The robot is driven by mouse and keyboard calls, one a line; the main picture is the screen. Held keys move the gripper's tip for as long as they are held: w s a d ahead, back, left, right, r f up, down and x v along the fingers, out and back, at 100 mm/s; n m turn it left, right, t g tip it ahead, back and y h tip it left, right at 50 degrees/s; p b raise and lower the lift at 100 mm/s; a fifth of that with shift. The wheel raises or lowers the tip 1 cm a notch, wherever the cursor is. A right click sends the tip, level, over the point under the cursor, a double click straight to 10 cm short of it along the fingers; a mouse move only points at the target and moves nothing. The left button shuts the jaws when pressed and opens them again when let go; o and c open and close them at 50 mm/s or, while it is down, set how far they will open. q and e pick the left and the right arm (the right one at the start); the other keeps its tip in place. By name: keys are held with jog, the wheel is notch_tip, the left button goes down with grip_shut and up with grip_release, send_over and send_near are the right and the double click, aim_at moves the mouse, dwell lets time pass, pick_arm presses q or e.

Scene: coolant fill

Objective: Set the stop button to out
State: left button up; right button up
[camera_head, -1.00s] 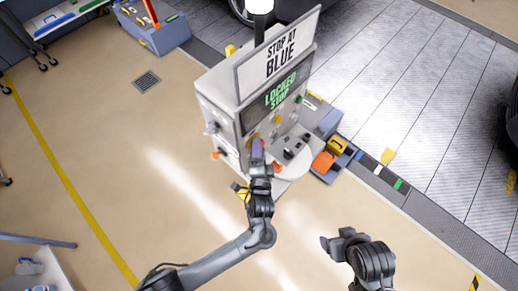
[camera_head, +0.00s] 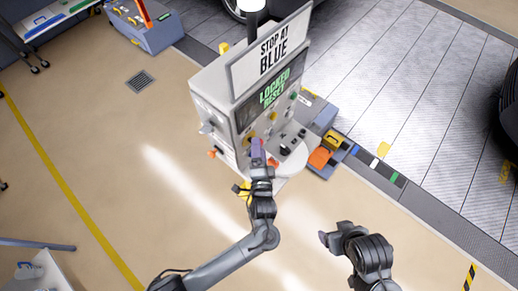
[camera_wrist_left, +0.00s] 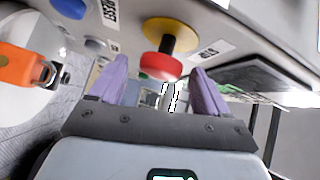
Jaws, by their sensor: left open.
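The stop button (camera_wrist_left: 160,67) shows in the left wrist view as a red cap on a dark stem, standing off a round yellow base (camera_wrist_left: 172,31). In the head view the yellow base (camera_head: 247,138) is partly hidden by my left gripper (camera_head: 257,148). That gripper is open, its two purple fingers on either side of the red cap in the wrist view, with gaps visible. The machine's screen (camera_head: 273,92) reads "LOCKED RESET". My right gripper (camera_head: 326,239) hangs over the floor at lower right, away from the machine; its jaws are too small to judge.
In the wrist view, a blue button (camera_wrist_left: 70,8) sits near a "RESET" label and an orange part (camera_wrist_left: 22,66) is at left. Bins (camera_head: 322,156) stand right of the machine. Front floor is clear.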

pick_arm(q)
jog(key=s+b, duration=0.1)
jog(key=s, duration=0.9)
jog(key=shift+s+d, duration=0.2)
jog(key=shift+d, duration=0.05)
jog(key=s+a+f+n+g+p, duration=0.1)
jog(key=s+a+n+g+p, duration=0.15)
jog(key=a, duration=0.55)
jog(key=s+a+f+n+g+p, duration=0.1)
jog(key=s+a+n+g+p, duration=0.2)
jog(key=a, duration=0.6)
jog(key=s+a+r+n+g+h, duration=0.1)
jog(key=s+a+r+n+g, duration=0.4)
jog(key=s+r+n+g, duration=0.2)
jog(key=s+g, duration=0.2)
jog(key=s, duration=0.1)
jog(key=shift+s+a+r, duration=0.3)
jog(key=shift+a, duration=0.1)
